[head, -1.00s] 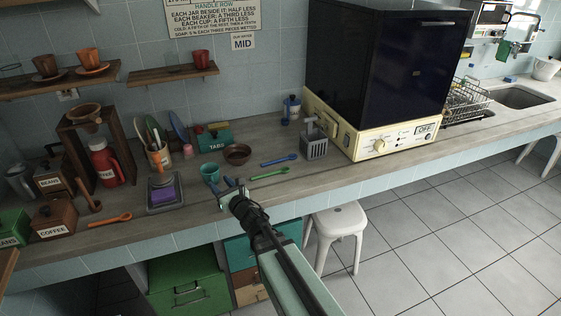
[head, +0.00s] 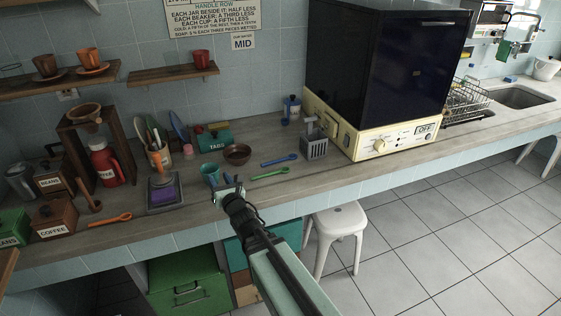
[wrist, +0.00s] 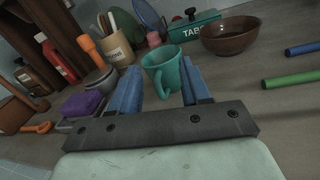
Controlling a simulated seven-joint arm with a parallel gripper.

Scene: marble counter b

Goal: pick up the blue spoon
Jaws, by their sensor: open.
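The blue spoon (head: 279,160) lies flat on the counter in the head view, behind a green spoon (head: 269,174). In the wrist view, one end of the blue spoon (wrist: 303,48) shows at the right edge, beyond the end of the green spoon (wrist: 298,78). My gripper (head: 226,183) is open and empty near the counter's front edge, to the left of and nearer than both spoons. Its two blue fingers in the wrist view (wrist: 160,84) point toward a teal cup (wrist: 163,72), with the spoons off to their right.
A brown bowl (head: 237,154) stands left of the blue spoon, behind the teal cup. A grey slotted holder (head: 314,146) stands to the spoon's right, before the large dark-doored machine (head: 385,140). A purple sponge (head: 164,194) lies on the left. The counter around the spoons is clear.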

